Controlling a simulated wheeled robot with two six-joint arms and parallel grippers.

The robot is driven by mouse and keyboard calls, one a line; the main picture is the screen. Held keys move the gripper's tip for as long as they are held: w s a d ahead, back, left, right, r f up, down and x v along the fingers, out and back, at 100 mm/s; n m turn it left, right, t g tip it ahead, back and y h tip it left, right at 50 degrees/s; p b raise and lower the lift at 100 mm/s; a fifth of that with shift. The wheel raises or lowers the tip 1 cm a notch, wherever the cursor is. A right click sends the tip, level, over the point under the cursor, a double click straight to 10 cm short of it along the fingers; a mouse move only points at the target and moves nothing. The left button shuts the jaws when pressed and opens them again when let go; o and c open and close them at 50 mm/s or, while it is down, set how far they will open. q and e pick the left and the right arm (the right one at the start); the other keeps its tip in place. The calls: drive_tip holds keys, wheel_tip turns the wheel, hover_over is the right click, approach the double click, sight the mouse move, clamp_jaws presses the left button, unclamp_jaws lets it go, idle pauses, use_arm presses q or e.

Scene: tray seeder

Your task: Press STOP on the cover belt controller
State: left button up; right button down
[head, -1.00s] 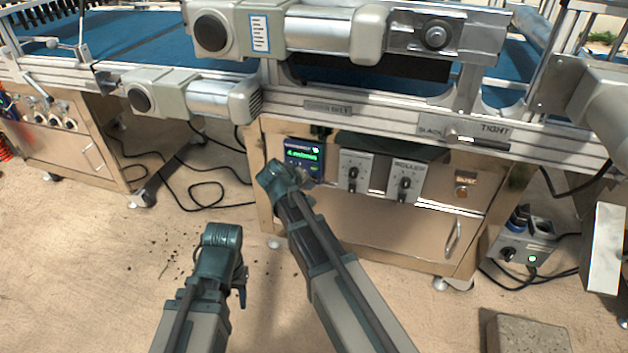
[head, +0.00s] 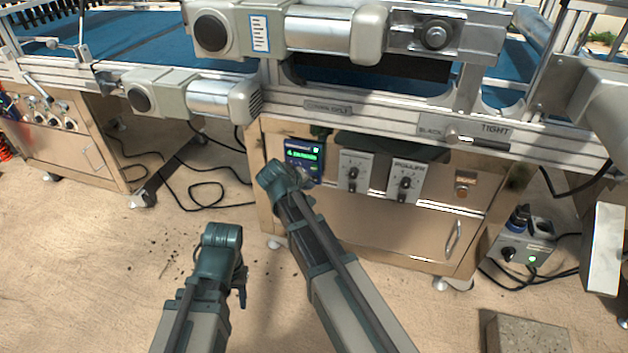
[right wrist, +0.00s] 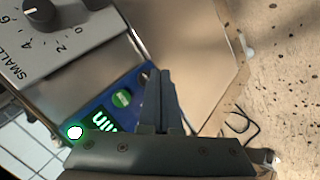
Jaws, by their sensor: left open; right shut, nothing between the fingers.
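The cover belt controller (head: 303,152) is a small blue panel with a lit green readout, on the front of the metal cabinet. In the right wrist view the controller (right wrist: 105,112) shows a green button (right wrist: 122,98), part of the readout, and a lit round lamp. My right gripper (right wrist: 160,76) is shut and empty, its fingertips close in front of the panel's lower end, beside the green button. Its fingers partly cover that end, and I cannot tell whether they touch. In the head view my right wrist covers the controller's lower left corner. My left gripper (head: 240,290) is open and empty, low over the floor.
Two grey dial boxes (head: 354,172) (head: 405,182) sit right of the controller. The belt frame with motors (head: 330,30) overhangs the cabinet. Cables (head: 200,190) lie on the floor at left.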

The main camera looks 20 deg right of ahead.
drive_tip(key=shift+w, duration=0.15)
idle(0.6)
drive_tip(key=shift+w+d, duration=0.2)
drive_tip(key=shift+d, duration=0.05)
drive_tip(key=shift+w+d, duration=0.2)
drive_tip(key=shift+w, duration=0.1)
idle(0.7)
idle(0.3)
drive_tip(key=shift+s+a, duration=0.45)
drive_tip(key=shift+s, duration=0.2)
drive_tip(key=shift+s+a, duration=0.1)
drive_tip(key=s+a, duration=0.1)
drive_tip(key=s, duration=0.1)
drive_tip(key=s+a, duration=0.1)
drive_tip(key=s, duration=0.1)
drive_tip(key=shift+a, duration=0.3)
idle(0.7)
